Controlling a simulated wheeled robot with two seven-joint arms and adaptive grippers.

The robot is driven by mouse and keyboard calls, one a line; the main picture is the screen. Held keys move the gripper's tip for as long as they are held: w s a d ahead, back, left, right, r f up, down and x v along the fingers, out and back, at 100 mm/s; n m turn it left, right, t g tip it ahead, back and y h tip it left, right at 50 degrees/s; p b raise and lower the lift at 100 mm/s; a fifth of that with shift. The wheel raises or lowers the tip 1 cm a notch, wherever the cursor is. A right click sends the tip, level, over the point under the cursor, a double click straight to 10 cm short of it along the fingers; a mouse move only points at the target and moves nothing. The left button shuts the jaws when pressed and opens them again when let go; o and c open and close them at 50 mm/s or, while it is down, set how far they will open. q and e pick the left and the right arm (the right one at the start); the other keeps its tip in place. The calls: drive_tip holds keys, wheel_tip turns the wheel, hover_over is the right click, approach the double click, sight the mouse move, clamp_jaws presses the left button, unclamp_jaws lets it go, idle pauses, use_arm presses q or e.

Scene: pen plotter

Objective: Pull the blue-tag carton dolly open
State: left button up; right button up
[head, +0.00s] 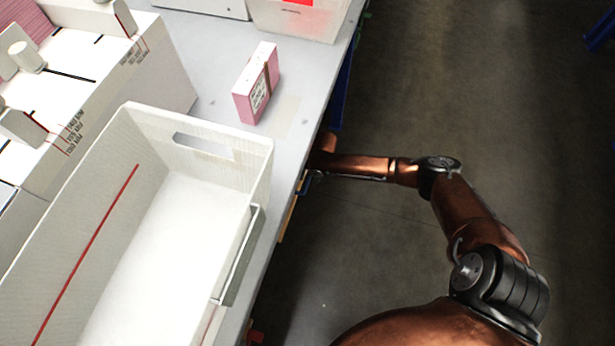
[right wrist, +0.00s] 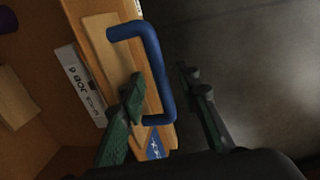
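The carton dolly (right wrist: 97,22) shows in the right wrist view as an orange-brown front with a pale wood panel. A blue handle (right wrist: 155,52) is fixed to it, and a blue triangular tag (right wrist: 154,146) sits near the handle's lower end. My right gripper (right wrist: 163,82) is open, with one finger on each side of the handle's long bar. I cannot tell whether either finger touches it. In the head view my right arm reaches to the table's edge and its gripper is hidden there. My left gripper is not in view.
The grey table (head: 205,40) holds a white tote (head: 255,160) with a metal handle, a pink box (head: 257,85) and white cartons (head: 160,70). A white label (right wrist: 80,85) shows left of the dolly front. The floor (head: 400,80) right of the table looks clear.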

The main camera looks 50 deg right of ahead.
drive_tip(key=shift+c, duration=0.5)
clamp_jaws()
